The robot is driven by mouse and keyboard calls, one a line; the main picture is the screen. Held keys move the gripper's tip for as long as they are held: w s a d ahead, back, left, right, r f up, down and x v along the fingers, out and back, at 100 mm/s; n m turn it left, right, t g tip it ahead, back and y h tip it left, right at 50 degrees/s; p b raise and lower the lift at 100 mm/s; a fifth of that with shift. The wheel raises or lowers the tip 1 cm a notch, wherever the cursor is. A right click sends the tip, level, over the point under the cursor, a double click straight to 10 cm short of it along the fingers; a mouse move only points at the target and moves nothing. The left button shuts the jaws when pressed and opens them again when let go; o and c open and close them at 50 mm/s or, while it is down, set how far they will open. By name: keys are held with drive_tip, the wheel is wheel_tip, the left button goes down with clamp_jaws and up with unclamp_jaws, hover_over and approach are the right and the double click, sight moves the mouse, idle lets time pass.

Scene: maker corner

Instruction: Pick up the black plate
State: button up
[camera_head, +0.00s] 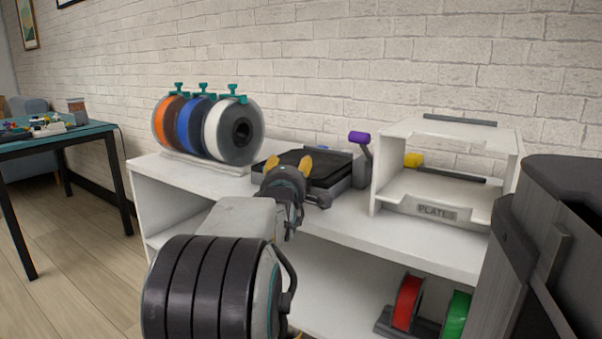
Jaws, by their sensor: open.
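A flat black plate (325,167) lies on a low dark machine on the white shelf top, near the wall. My gripper (291,166) is in front of its left part in the picture and hides some of it. The yellow fingertips are spread apart with nothing seen between them. I cannot tell whether they touch the plate or are above it.
A purple-topped lever (359,137) stands between. Spools (223,134) stand left. A dark grey cabinet-like body (520,260) fills the right edge.

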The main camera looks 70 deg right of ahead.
drive_tip(key=shift+w+d, duration=0.1)
drive_tip(key=shift+d, duration=0.45)
drive_tip(key=shift+r, duration=0.1)
clamp_jaws()
